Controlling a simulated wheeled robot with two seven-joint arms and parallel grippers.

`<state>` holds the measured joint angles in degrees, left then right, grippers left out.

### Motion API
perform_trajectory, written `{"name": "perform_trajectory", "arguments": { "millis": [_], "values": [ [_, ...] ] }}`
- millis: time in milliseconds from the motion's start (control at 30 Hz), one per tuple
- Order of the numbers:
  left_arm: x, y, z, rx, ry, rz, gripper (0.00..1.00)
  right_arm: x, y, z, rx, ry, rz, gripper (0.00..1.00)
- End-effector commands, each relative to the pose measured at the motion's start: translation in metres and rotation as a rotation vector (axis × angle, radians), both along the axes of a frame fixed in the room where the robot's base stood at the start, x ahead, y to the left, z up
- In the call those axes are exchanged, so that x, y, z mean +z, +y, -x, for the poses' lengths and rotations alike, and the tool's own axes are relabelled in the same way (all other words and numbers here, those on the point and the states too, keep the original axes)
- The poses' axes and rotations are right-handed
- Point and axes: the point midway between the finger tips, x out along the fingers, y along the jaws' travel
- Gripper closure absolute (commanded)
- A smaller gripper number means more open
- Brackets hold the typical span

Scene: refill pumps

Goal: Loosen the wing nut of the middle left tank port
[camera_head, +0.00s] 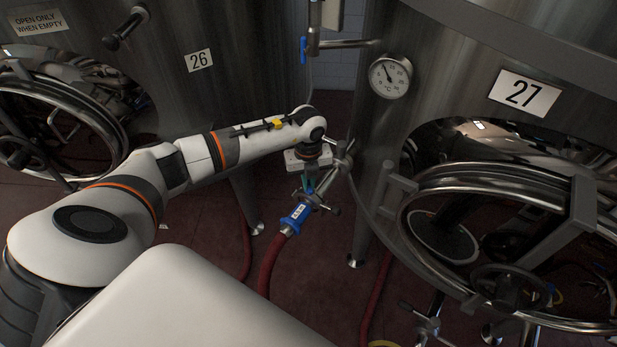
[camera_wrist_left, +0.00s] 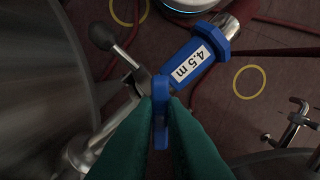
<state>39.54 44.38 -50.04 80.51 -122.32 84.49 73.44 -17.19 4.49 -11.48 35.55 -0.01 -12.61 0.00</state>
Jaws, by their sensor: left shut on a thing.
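My left gripper (camera_head: 309,186) points down at the pipe end between the two tanks. In the left wrist view its green fingers (camera_wrist_left: 160,125) are shut on a blue wing nut (camera_wrist_left: 160,108). The fingers hide part of the nut and the joint under it. A blue hose coupling (camera_head: 295,217) with a white label sits just below the port; in the left wrist view the coupling (camera_wrist_left: 192,62) reads 4.5 m. The steel port pipe (camera_head: 327,178) slants up towards the right tank. My right gripper is not in view.
Tank 27 (camera_head: 455,85) stands at the right with a round open hatch (camera_head: 500,172). Tank 26 (camera_head: 235,75) stands at the left. A red hose (camera_head: 267,265) drops from the coupling to the dark red floor. A valve handle with a dark knob (camera_wrist_left: 103,37) is close beside the fingers.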

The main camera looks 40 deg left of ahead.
Motion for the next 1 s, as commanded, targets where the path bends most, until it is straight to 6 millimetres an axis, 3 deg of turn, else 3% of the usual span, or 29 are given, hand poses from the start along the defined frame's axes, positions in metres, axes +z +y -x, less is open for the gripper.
{"name": "perform_trajectory", "arguments": {
  "millis": [600,1000],
  "values": [
    [0.003,0.001,-0.002,0.553,-0.001,0.000,1.00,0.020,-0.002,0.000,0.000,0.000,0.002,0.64],
    [0.002,0.001,-0.002,0.736,0.000,-0.001,1.00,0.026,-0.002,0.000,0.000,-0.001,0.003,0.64]
  ]
}}
